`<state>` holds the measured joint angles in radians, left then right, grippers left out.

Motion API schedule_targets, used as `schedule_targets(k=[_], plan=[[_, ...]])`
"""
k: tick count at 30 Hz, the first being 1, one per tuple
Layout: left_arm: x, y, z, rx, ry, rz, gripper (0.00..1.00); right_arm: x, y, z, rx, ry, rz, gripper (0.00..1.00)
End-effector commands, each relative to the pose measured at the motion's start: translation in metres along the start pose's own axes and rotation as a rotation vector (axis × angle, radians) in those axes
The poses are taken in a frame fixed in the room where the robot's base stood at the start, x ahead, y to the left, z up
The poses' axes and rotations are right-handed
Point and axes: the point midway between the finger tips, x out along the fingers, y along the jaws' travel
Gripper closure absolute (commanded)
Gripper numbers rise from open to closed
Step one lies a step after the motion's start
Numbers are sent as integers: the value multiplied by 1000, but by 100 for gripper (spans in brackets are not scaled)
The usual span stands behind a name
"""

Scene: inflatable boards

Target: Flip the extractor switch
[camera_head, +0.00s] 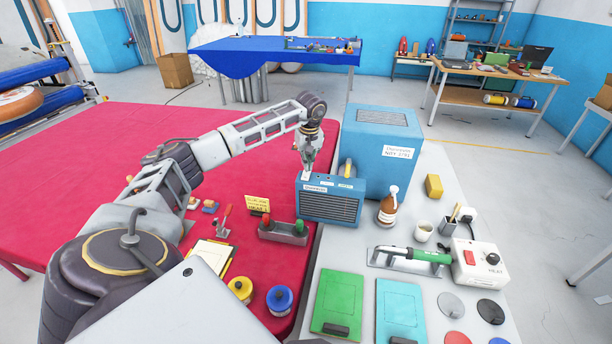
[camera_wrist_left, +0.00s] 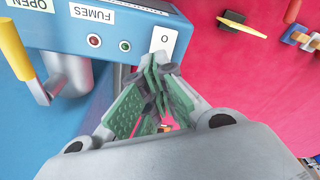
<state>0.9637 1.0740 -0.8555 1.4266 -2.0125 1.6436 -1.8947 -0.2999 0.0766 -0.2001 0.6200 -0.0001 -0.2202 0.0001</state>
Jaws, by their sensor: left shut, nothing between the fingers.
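The extractor (camera_head: 330,204) is a blue box with a grilled front at the edge of the red table. In the left wrist view its top panel (camera_wrist_left: 70,32) has a FUMES label, a red and a green lamp, and a white switch plate (camera_wrist_left: 164,40) marked O. My left gripper (camera_head: 307,172) is above the box's back left corner. In the left wrist view its fingers (camera_wrist_left: 158,70) are shut and empty, with the tips at the lower edge of the white plate; I cannot tell whether they touch it. My right gripper is out of view.
A large blue cabinet (camera_head: 382,145) stands behind the extractor. A yellow lever (camera_wrist_left: 18,60) by an OPEN label shows beside the extractor. A red-and-green holder (camera_head: 283,232) is in front.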

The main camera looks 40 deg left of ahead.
Motion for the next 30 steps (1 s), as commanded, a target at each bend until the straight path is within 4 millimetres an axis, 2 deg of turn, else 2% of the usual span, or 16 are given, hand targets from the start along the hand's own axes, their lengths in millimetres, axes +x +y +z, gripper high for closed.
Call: schedule_targets(k=[30], plan=[[7,0,1,0,0,0,100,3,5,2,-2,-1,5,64]])
